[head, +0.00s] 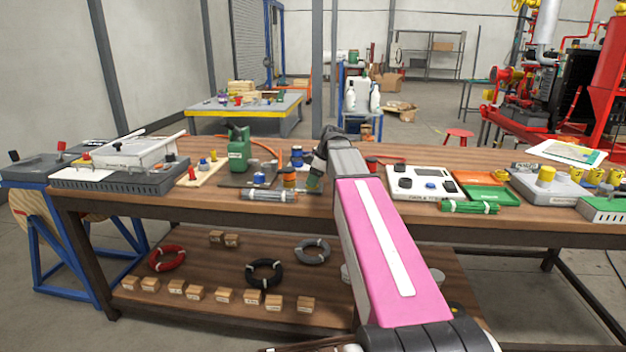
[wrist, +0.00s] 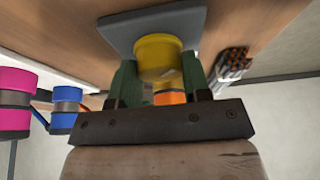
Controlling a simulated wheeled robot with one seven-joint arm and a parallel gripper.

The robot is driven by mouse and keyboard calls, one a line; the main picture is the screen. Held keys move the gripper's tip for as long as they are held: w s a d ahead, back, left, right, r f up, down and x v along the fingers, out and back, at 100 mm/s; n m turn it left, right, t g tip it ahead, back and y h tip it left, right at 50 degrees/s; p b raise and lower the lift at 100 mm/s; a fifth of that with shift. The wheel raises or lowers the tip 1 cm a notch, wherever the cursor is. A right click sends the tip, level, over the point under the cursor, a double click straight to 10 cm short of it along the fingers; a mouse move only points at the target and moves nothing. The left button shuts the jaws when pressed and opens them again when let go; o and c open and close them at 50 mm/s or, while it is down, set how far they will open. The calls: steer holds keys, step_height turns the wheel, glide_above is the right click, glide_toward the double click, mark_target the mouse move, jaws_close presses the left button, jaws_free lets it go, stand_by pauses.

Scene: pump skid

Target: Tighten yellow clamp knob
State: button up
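In the wrist view, a round yellow knob (wrist: 157,55) sits on a grey square plate (wrist: 118,32) against the wooden surface. My gripper (wrist: 160,72) has its two green fingers spread, one on each side of the knob, with the tips very close to its sides. I cannot tell whether they press on it. In the head view my gripper (head: 315,170) is low over the workbench (head: 330,205), right of the green pump (head: 239,150). I cannot pick out the knob between the fingers there.
An orange knob (head: 289,178) stands close left of my gripper. In the wrist view, pink (wrist: 16,105) and blue (wrist: 66,105) knobs stand at the left and a cable bundle (wrist: 231,64) lies at the right. A control box (head: 420,183) and another yellow knob (head: 546,174) stand farther right.

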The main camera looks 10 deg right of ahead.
steer(key=shift+c, duration=0.9)
steer(key=m+t, duration=0.1)
steer(key=m, duration=0.3)
steer(key=shift+s+h, duration=0.15)
steer(key=shift+h, duration=0.25)
steer(key=m, duration=0.2)
steer(key=m+t+h, duration=0.1)
steer(key=m, duration=0.1)
steer(key=shift+a+m+t, duration=0.1)
steer(key=shift+m+t, duration=0.2)
steer(key=m+h, duration=0.2)
steer(key=m, duration=0.2)
steer(key=shift+t, duration=0.3)
steer(key=m+h, duration=0.1)
steer(key=m, duration=0.4)
steer(key=shift+a+h, duration=0.1)
steer(key=shift+h, duration=0.3)
steer(key=shift+m, duration=0.3)
steer(key=o, duration=0.9)
